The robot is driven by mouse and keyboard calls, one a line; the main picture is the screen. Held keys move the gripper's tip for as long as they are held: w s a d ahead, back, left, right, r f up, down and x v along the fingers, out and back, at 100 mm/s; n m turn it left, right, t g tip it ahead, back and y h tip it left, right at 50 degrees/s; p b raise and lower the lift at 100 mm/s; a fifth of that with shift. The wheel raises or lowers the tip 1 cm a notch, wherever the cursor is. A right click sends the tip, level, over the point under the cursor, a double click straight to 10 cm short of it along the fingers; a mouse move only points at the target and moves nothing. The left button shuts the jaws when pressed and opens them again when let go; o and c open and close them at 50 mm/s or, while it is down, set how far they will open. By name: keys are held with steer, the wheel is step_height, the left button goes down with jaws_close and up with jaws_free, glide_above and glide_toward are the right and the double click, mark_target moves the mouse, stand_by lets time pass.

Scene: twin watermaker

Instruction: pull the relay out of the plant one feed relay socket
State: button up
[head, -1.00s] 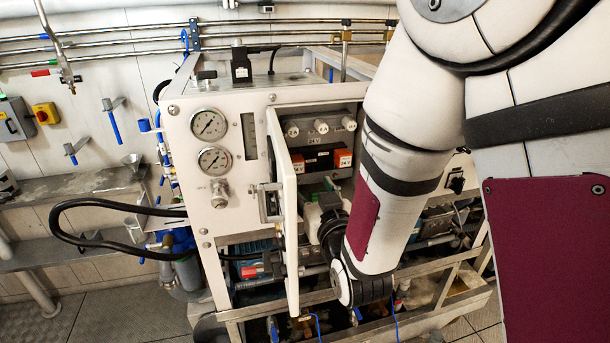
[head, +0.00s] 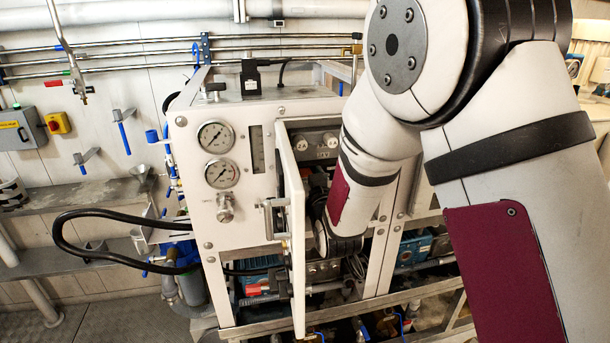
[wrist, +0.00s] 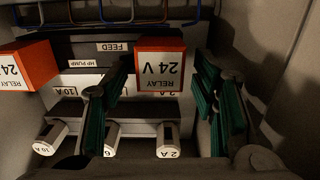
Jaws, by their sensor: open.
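An orange and white relay (wrist: 160,68) marked "RELAY 24 V" stands in the middle of the wrist view, its lettering upside down. My gripper (wrist: 163,85) is open, with one green-padded finger on each side of this relay and visible gaps between pads and relay. A second orange relay (wrist: 25,66) stands at the left edge, outside the fingers. A "FEED" label (wrist: 115,47) lies on the panel between the two relays; the sockets are hidden behind the relays. In the head view my arm hides the gripper and most of the relay panel.
Several fuse holders (wrist: 112,138) stick out below the relays in the wrist view. Coloured wires (wrist: 110,15) run along the top. The cabinet's open door (head: 298,230) stands just left of my forearm, and the box walls enclose the gripper closely.

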mark_target(306, 178)
steer(key=shift+w, duration=0.1)
jaws_close()
steer(key=shift+p+v, duration=1.5)
steer(key=shift+v, duration=1.4)
steer(key=shift+f, duration=0.1)
